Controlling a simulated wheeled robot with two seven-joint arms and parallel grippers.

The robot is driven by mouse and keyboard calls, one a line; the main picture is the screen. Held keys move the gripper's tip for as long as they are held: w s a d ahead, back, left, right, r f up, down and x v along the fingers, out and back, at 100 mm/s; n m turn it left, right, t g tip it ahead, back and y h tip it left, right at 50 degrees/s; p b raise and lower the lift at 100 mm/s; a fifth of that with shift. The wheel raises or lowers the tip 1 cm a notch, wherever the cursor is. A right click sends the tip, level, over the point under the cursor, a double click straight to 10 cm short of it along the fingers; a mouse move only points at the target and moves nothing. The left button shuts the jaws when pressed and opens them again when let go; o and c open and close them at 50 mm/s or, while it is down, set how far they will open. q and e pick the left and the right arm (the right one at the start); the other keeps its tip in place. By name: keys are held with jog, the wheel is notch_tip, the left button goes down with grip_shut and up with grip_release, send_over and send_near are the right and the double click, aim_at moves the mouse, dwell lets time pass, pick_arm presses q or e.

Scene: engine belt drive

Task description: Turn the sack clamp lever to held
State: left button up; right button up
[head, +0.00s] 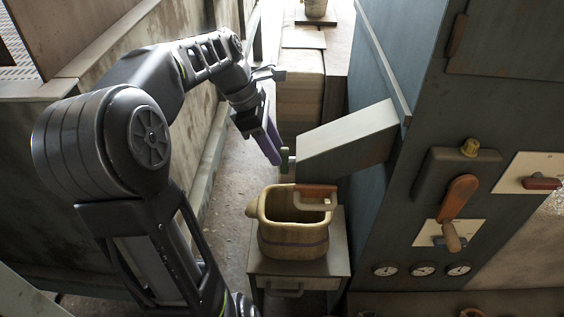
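A pale sack (292,241) hangs or stands open-mouthed below the grey spout (349,140) on the blue-green machine. A red-brown handle on a pale bracket (316,191) lies across the sack's rear right rim; it looks like the sack clamp lever. My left gripper (276,158) reaches down from the upper left, with long purple fingers. Its tips are beside a small green knob (285,160) at the spout's left end, above and left of the clamp handle. I cannot tell whether they touch the knob or how far apart the fingers are. My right gripper is out of view.
The sack is over a small grey stand (338,251). A floor aisle (233,170) runs between the left wall and the stand.

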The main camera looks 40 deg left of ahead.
aim_at(282, 173)
pick_arm(q)
jog(key=x, duration=0.5)
jog(key=shift+b, duration=0.4)
grip_shut()
